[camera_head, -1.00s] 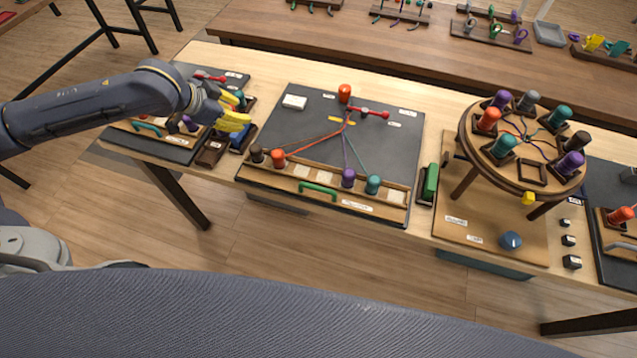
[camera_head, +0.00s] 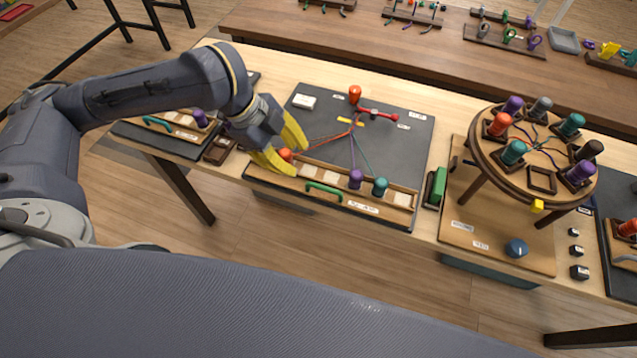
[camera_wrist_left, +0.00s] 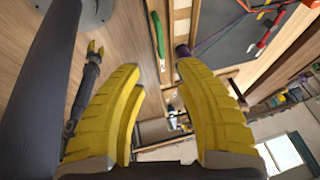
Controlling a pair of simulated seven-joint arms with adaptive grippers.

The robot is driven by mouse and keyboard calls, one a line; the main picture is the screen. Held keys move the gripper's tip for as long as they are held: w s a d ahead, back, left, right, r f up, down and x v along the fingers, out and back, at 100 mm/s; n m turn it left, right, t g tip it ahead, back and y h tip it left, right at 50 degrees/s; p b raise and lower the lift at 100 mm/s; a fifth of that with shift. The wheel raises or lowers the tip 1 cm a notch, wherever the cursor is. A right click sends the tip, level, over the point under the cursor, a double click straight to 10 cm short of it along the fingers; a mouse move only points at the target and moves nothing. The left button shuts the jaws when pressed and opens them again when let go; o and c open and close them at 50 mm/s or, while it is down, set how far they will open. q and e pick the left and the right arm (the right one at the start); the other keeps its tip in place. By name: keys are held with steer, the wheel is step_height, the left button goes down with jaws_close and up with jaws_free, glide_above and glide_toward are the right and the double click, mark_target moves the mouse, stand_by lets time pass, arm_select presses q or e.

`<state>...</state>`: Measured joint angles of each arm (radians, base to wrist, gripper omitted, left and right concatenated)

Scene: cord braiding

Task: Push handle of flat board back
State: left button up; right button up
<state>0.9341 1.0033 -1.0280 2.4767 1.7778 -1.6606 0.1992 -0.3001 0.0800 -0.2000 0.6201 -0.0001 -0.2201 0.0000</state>
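The flat board (camera_head: 408,144) is a dark plate on the table with a wooden rail along its front edge. A green handle (camera_head: 324,191) is fixed at the front middle of that rail; it also shows in the left wrist view (camera_wrist_left: 157,34). Purple (camera_head: 356,179) and teal (camera_head: 380,187) bobbins stand in the rail, with cords running to the back. My left gripper (camera_head: 283,158) is over the rail's left end, yellow fingers apart and empty, left of the handle and not touching it. An orange bobbin (camera_head: 286,155) shows beside the fingers.
A round braiding stand (camera_head: 484,150) with several bobbins is on the right. A green block (camera_head: 437,186) sits between it and the board. Another board with a teal handle (camera_head: 157,122) lies at left. Space before the table's front edge is clear.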

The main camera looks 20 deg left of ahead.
mark_target(319, 186)
arm_select(q)
steer(key=x, duration=1.3)
steer(key=shift+d+f, duration=0.1)
steer(key=shift+f, duration=0.2)
jaws_close()
